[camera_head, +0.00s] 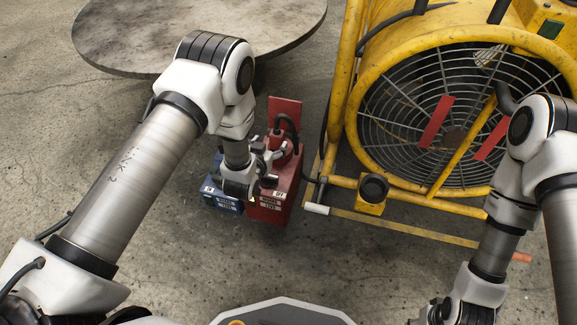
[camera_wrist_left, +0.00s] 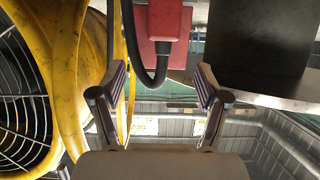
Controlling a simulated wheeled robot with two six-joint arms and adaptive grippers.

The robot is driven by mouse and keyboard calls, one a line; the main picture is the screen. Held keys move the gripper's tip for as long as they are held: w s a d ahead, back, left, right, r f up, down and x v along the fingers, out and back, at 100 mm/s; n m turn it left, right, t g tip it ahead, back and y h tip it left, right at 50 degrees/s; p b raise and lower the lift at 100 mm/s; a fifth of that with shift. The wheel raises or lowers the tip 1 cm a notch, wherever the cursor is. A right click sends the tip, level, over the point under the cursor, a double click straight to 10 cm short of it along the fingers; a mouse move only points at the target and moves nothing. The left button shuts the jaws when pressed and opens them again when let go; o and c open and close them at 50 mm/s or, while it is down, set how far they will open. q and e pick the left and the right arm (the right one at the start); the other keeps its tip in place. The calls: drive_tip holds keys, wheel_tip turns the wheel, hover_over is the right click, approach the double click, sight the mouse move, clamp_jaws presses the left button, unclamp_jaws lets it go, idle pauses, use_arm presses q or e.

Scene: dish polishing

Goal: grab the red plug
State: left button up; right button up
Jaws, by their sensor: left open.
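The red plug (camera_head: 284,148) sits on top of a red box (camera_head: 270,208), with a black cable curving up from it. In the left wrist view the red plug (camera_wrist_left: 165,20) is at the top centre, and its black cable hangs down between my fingertips. My left gripper (camera_head: 268,164) is right beside the plug in the head view, partly covering it. In the left wrist view my left gripper (camera_wrist_left: 162,76) has its fingers spread apart, with the plug beyond the tips. My right gripper (camera_head: 440,314) is cut off at the bottom edge, and its fingers are unclear.
A blue box (camera_head: 221,198) stands left of the red box, partly hidden by my left gripper. A large yellow fan (camera_head: 355,130) with a tube frame stands close on the right. A round grey table (camera_head: 130,45) is behind. The concrete floor in front is mostly clear.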

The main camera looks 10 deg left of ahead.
sight(275, 137)
use_arm(q)
drive_tip(key=b+x, duration=0.2)
drive_tip(key=f+b+x, duration=0.1)
drive_tip(key=x, duration=0.2)
drive_tip(key=b+x, duration=0.2)
drive_tip(key=x, duration=0.1)
drive_tip(key=shift+s+a+f+b, duration=0.1)
drive_tip(key=shift+a+f+b, duration=0.2)
drive_tip(key=shift+f, duration=0.1)
drive_tip(key=shift+r, duration=0.2)
drive_tip(key=shift+c, duration=0.7)
clamp_jaws()
use_arm(e)
wheel_tip(275, 137, down, 7)
